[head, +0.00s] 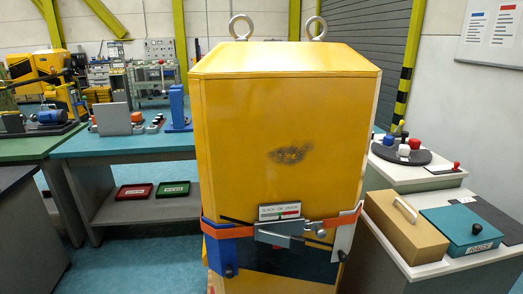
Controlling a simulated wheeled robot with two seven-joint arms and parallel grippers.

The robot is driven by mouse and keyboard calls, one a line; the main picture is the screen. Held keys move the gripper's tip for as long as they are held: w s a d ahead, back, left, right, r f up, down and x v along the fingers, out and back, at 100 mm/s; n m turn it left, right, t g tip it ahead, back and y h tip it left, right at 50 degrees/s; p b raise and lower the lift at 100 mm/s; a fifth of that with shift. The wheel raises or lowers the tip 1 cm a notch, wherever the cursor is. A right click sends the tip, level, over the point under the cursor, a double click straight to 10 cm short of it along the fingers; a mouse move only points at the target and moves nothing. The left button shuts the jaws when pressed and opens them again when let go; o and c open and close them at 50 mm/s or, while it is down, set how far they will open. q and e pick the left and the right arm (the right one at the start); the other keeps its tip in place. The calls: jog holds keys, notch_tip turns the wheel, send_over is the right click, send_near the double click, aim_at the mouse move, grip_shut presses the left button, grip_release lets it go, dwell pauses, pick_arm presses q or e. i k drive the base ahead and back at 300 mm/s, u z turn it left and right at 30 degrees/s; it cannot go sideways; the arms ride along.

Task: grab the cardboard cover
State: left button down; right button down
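A tan, cardboard-coloured box-shaped cover (400,232) with a pale handle (405,210) on top sits on the grey bench at the right. Its colour suggests cardboard, but I cannot tell the material for certain. It stands apart from the yellow cabinet and close beside a teal box. Neither of my grippers can be made out in the head view, and nothing is seen touching the cover.
A tall yellow cabinet (280,115) with two lifting rings fills the middle. An orange strap (232,231) with a grey buckle (280,232) crosses its lower front. A teal box (460,230) labelled RAGS stands right of the cover. A teal-topped bench (120,145) is at left.

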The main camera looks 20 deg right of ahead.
aim_at(416, 241)
jog(key=z, duration=1.65)
jog(key=k, duration=0.55)
jog(key=z, duration=0.5)
jog(key=i, duration=0.85)
jog(key=u, duration=0.4)
jog(key=i, duration=1.05)
jog(key=u, duration=0.7)
